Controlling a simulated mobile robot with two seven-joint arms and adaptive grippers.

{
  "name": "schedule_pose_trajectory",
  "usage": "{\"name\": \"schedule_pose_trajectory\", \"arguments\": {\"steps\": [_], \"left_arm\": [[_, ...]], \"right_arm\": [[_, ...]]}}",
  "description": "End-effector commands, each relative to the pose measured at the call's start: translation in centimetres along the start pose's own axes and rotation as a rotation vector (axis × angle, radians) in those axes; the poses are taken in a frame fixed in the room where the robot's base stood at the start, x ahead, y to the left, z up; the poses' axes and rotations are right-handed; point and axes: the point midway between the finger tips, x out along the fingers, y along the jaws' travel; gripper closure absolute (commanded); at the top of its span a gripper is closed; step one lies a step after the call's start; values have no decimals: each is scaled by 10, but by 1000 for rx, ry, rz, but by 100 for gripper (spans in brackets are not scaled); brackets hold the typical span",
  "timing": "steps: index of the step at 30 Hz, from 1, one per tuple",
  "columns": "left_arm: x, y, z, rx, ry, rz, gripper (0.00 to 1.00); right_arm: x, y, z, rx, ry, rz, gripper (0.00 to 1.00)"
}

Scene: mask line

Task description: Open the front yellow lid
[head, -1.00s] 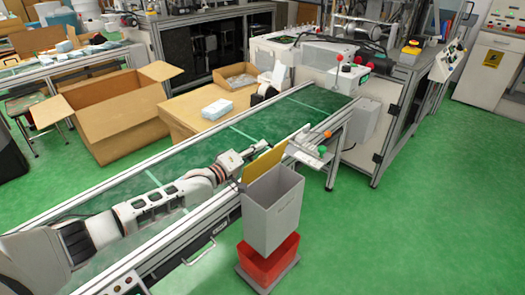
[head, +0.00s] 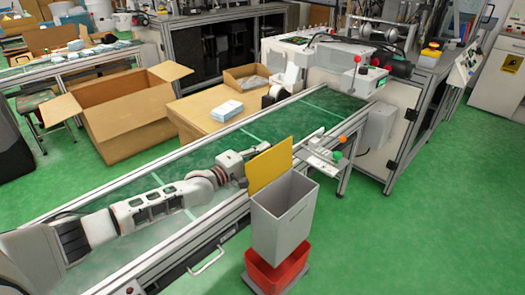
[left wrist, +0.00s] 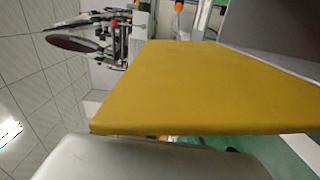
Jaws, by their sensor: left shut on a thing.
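The yellow lid (head: 270,167) stands raised, near upright, at the back edge of the grey bin (head: 284,215) in the head view. The bin's top is open and its inside shows. My left gripper (head: 246,160) is at the lid's left edge, shut on the lid; the fingertips are partly hidden behind it. In the left wrist view the yellow lid (left wrist: 205,90) fills the middle, with a grey bin wall (left wrist: 275,38) at the upper right. My right gripper is out of view.
A red bin (head: 277,270) sits under the grey bin. The green conveyor (head: 235,153) with metal rails runs behind them. An open cardboard box (head: 125,125) and a wooden table (head: 195,112) stand beyond it. Green floor (head: 430,220) at the right is clear.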

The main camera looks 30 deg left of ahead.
Motion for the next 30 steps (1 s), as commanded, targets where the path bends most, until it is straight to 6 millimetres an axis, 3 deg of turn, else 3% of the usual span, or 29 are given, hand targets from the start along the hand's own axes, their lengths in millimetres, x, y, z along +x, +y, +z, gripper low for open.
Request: {"name": "schedule_pose_trajectory", "arguments": {"steps": [5, 6, 7, 8, 20, 30], "left_arm": [[0, 0, 1, 0, -2, -1, 100], [0, 0, 1, 0, -2, -1, 84], [0, -1, 1, 0, -2, -1, 76], [0, 0, 1, 0, -2, -1, 74], [-4, -1, 1, 0, -1, -1, 74], [-49, -2, 1, 0, -1, -4, 74]], "right_arm": [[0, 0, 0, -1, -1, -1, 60], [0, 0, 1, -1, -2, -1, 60], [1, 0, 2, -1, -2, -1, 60], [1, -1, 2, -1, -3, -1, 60], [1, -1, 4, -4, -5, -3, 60], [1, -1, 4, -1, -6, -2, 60]]}}
